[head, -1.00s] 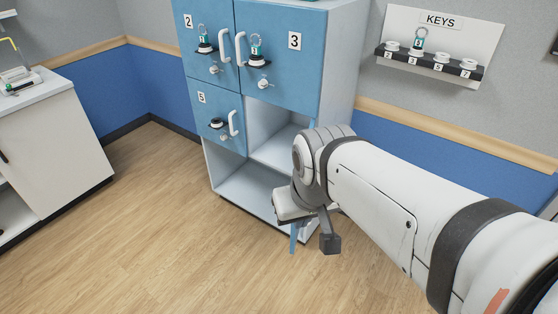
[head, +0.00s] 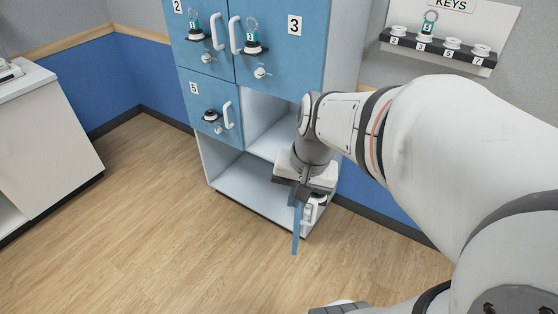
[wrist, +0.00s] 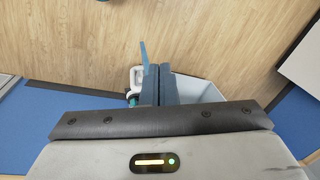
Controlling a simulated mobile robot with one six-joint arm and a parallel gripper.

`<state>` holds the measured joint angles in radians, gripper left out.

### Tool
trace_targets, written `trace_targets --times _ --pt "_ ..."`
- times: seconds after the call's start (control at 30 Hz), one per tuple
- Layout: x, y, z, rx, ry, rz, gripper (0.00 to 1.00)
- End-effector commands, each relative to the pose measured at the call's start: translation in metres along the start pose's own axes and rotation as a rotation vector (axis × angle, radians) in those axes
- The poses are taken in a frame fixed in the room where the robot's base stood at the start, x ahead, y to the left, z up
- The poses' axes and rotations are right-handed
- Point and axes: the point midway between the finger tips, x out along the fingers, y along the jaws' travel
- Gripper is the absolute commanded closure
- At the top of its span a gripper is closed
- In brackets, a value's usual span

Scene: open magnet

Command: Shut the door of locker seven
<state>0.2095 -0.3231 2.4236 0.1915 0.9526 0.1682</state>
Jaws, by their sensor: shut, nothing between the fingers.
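The open door (head: 296,230) at the bottom right of the locker cabinet shows almost edge-on as a narrow blue strip jutting toward me. Its number is hidden. A white handle and a dark round fitting (head: 313,207) show beside it, partly covered. My gripper (head: 299,192) points down over the upper part of this door. Its fingertips are hard to make out in the head view. In the wrist view my gripper (wrist: 158,75) is shut and empty. The door's blue edge (wrist: 143,52) lies just beyond the fingers, and its white handle (wrist: 136,78) is at left. I cannot tell whether they touch.
Doors two, three (head: 285,50) and five (head: 208,108) are closed. The wide bottom compartment (head: 245,188) and the one above stand open. A key rack (head: 437,48) hangs on the right wall. A white counter (head: 45,145) stands left. The wooden floor (head: 170,240) in front is clear.

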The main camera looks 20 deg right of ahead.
Motion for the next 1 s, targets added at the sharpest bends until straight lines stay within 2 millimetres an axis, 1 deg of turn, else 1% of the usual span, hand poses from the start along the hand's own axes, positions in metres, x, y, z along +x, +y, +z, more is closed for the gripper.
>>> trace_targets --times 0.03,0.17,0.2,0.27,0.3,0.37,0.4,0.5,0.6,0.7,0.77,0.87,1.0 --pt "0.025 0.015 -0.013 0.154 -0.056 -0.024 1.00" --pt "0.063 0.044 -0.044 0.527 -0.176 -0.111 1.00" --pt "0.075 0.055 -0.054 0.642 -0.212 -0.141 1.00" --pt "0.093 0.073 -0.067 0.812 -0.263 -0.187 1.00" --pt "0.105 0.086 -0.076 0.921 -0.296 -0.219 1.00" --pt "0.121 0.105 -0.087 1.075 -0.342 -0.268 1.00" --pt "0.131 0.118 -0.094 1.168 -0.369 -0.299 1.00" --pt "0.151 0.146 -0.107 1.361 -0.428 -0.370 1.00" --pt "0.165 0.167 -0.115 1.494 -0.467 -0.423 1.00" --pt "0.172 0.179 -0.119 1.567 -0.489 -0.455 1.00" --pt "0.175 0.181 -0.120 1.587 -0.496 -0.463 1.00" --pt "0.182 0.177 -0.120 1.595 -0.501 -0.467 1.00" --pt "0.201 0.163 -0.119 1.593 -0.504 -0.464 1.00"
